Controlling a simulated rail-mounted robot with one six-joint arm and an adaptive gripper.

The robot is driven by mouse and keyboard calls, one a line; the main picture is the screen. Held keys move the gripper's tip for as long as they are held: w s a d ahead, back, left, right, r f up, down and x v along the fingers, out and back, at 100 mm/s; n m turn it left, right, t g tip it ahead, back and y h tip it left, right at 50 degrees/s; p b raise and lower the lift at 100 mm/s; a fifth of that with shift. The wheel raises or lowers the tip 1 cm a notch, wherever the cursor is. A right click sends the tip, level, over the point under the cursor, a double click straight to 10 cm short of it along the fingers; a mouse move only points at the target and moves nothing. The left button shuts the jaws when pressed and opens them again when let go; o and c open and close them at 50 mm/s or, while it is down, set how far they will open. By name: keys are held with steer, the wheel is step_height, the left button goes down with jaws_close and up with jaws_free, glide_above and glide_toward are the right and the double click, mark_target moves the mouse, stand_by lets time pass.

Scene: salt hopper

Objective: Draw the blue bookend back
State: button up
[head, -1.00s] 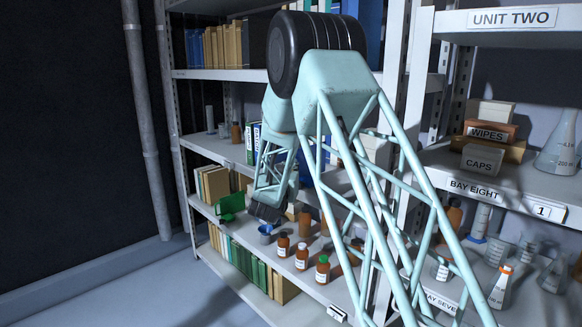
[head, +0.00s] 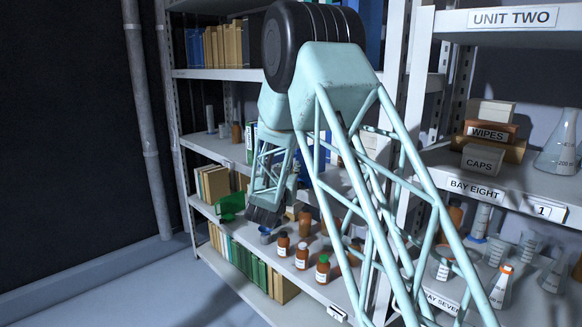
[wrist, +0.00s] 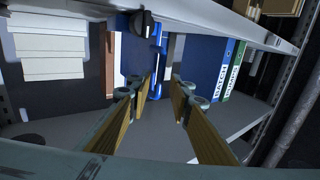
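In the wrist view, a narrow bright blue upright piece (wrist: 157,62), which looks like the blue bookend, shows beyond and between my fingertips. A black part (wrist: 142,24) is beside its upper end in the picture. My gripper (wrist: 159,88) is open, its two fingers apart with nothing held between them. Whether a fingertip touches the blue piece, I cannot tell. In the head view, my gripper (head: 265,216) hangs in front of the shelves, and my arm hides part of the middle shelf there.
Blue and green labelled binders (wrist: 228,68) stand on one side and a stack of pale boxes (wrist: 48,45) on the other. A shelf edge (wrist: 215,18) crosses close by. Below, brown bottles (head: 283,244) and a small blue cup (head: 265,235) stand near the gripper.

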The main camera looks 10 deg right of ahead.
steer(key=v, duration=0.9)
steer(key=shift+s, duration=0.15)
steer(key=shift+r, duration=0.15)
steer(key=s+r+n+g+y, duration=0.25)
steer(key=s+r+y, duration=0.2)
steer(key=s, duration=0.85)
steer(key=s+r+n+g+y, duration=0.1)
steer(key=s+r+g+y, duration=0.4)
steer(key=s, duration=0.9)
steer(key=s+d+f+g+h, duration=0.1)
steer(key=s+d, duration=0.1)
steer(key=s, duration=1.1)
steer(key=s+d+f+g+h, duration=0.1)
steer(key=s+d+g, duration=0.1)
steer(key=s, duration=1.2)
steer(key=s+d+f+g+h, duration=0.1)
steer(key=s+d, duration=0.3)
steer(key=s, duration=1)
steer(key=shift+s+d+n+g, duration=0.25)
steer(key=shift+n+g, duration=0.1)
steer(key=shift+g, duration=0.4)
